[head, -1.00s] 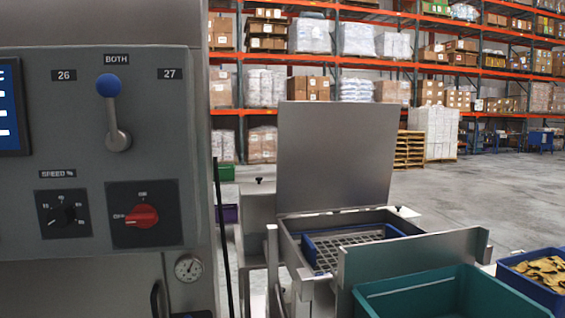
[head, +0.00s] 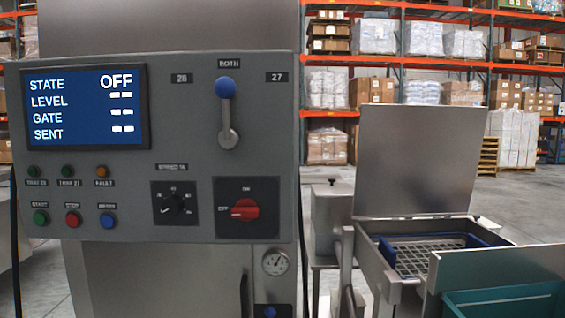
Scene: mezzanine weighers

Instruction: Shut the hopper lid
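The hopper lid (head: 417,160) is a flat grey metal plate at the right in the head view. It stands open, nearly upright, along the back edge of the hopper (head: 372,262). The hopper's top is uncovered, and a blue-framed grate (head: 425,258) shows inside it. Neither of my grippers is in view.
A grey control panel (head: 140,175) fills the left and middle; its screen (head: 85,107) reads STATE OFF. A lever with a blue knob (head: 225,87) and a red switch (head: 245,210) are on it. A teal bin (head: 505,300) stands before the hopper at the lower right. Racks stand behind.

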